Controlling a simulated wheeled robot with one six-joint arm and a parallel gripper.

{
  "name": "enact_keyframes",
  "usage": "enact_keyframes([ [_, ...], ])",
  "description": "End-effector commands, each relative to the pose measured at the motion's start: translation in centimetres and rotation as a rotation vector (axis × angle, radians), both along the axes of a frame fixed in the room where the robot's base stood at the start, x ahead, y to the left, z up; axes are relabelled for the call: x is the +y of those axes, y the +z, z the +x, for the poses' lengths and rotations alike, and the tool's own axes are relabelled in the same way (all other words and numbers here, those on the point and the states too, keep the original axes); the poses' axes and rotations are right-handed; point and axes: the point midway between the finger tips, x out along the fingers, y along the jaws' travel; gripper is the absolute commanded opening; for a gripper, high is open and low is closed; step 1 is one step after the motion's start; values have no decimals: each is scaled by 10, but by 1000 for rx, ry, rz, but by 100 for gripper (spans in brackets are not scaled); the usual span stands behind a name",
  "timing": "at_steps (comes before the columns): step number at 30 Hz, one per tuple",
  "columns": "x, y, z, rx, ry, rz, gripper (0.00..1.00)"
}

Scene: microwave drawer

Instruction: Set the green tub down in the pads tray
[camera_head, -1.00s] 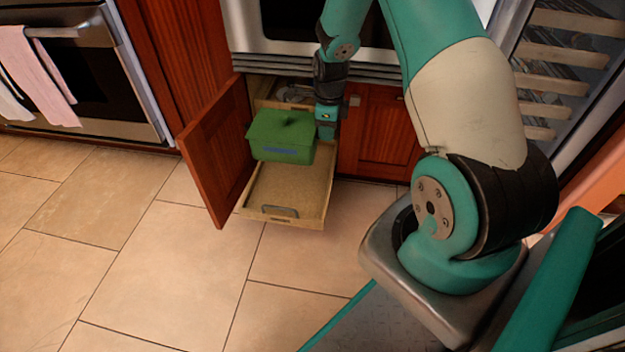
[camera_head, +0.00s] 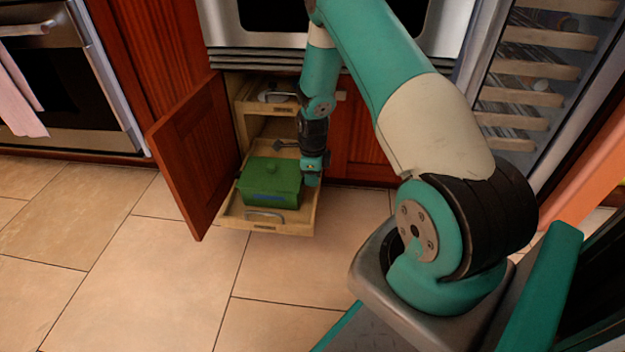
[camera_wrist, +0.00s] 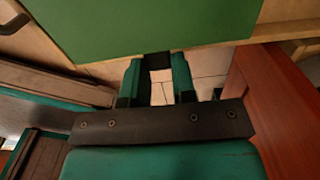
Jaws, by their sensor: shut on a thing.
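The green tub (camera_head: 271,182) is lidded and level, within the outline of the lower pull-out tray (camera_head: 297,220). I cannot tell if its base touches the tray floor. No label on the tray can be read well enough to confirm it is the pads tray. My gripper (camera_head: 308,172) is at the tub's right side, shut on the tub. In the wrist view the tub (camera_wrist: 140,22) fills the top, and my gripper (camera_wrist: 157,65) has both fingers at its edge. The tub hides most of the tray floor.
An open red-brown cabinet door (camera_head: 195,160) stands close left of the tray. An upper tray (camera_head: 255,104) holding some items sits above and behind. A small dark item (camera_head: 285,145) shows behind the tub. Tiled floor (camera_head: 180,280) in front is clear.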

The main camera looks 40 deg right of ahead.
Motion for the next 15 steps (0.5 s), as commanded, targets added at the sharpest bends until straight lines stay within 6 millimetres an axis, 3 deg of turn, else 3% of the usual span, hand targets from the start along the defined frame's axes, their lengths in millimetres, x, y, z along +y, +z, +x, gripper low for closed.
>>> enact_keyframes([
  [8, 0, 0, 0, -1, 0, -1, 0],
  [9, 0, -1, 0, 0, 0, -1, 29],
  [12, 0, 0, 0, 0, 0, -1, 50],
  [15, 0, 0, 0, 1, 0, -1, 50],
])
